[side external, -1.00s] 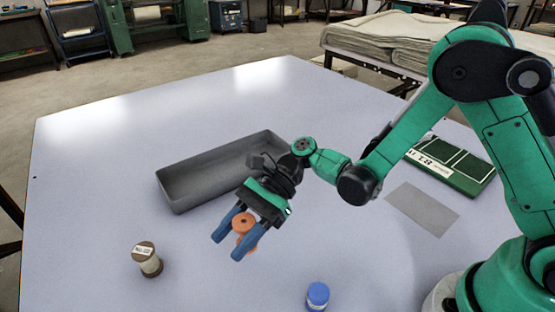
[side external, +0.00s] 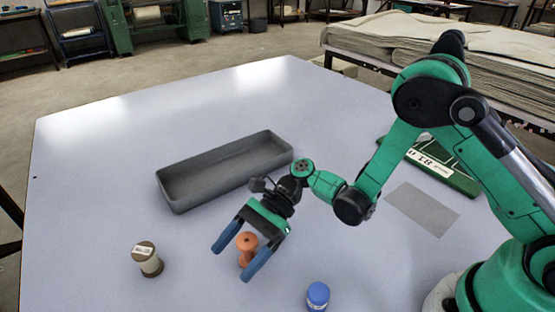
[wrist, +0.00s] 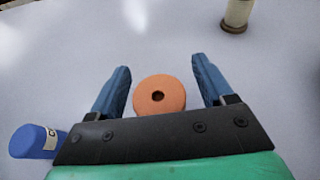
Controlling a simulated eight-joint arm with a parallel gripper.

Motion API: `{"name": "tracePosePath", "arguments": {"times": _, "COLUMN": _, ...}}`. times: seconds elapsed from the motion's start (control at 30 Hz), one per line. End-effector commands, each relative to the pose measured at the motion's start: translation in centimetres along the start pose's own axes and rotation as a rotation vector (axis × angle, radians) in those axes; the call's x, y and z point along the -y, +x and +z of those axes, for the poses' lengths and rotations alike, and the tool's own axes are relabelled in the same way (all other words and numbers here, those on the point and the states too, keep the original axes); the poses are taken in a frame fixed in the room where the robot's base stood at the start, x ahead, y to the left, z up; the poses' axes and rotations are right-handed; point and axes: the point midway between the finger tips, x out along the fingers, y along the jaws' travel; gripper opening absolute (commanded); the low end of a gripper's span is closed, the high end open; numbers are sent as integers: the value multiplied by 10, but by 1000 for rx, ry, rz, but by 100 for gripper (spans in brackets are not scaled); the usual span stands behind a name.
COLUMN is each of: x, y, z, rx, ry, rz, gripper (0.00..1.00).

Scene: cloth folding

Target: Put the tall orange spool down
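The tall orange spool (side external: 246,240) stands upright between the two blue fingers of my gripper (side external: 232,264), and its base appears to rest on the table. In the wrist view the spool's round top with its dark centre hole (wrist: 159,94) shows between the fingers (wrist: 160,66). A gap shows on each side of it, so my gripper is open around the spool and not clamped on it. The spool's lower part is partly hidden by the near finger in the side view.
An empty grey tray (side external: 176,207) lies behind my gripper. A grey rectangle (side external: 422,209) and a green board (side external: 462,180) lie at right. The table's far left is clear.

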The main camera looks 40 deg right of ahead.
Motion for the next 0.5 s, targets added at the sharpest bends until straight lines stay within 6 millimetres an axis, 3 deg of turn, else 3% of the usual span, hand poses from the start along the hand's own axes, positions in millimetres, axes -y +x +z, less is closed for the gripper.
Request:
{"name": "tracePosePath", "arguments": {"times": 0.23, "x": 1, "y": -14, "z": 0, "rx": 0, "ry": 2, "rz": -3, "gripper": 74}}
{"name": "tracePosePath", "arguments": {"times": 0.5, "x": 1, "y": -73, "z": 0, "rx": 0, "ry": 3, "rz": -5, "gripper": 74}}
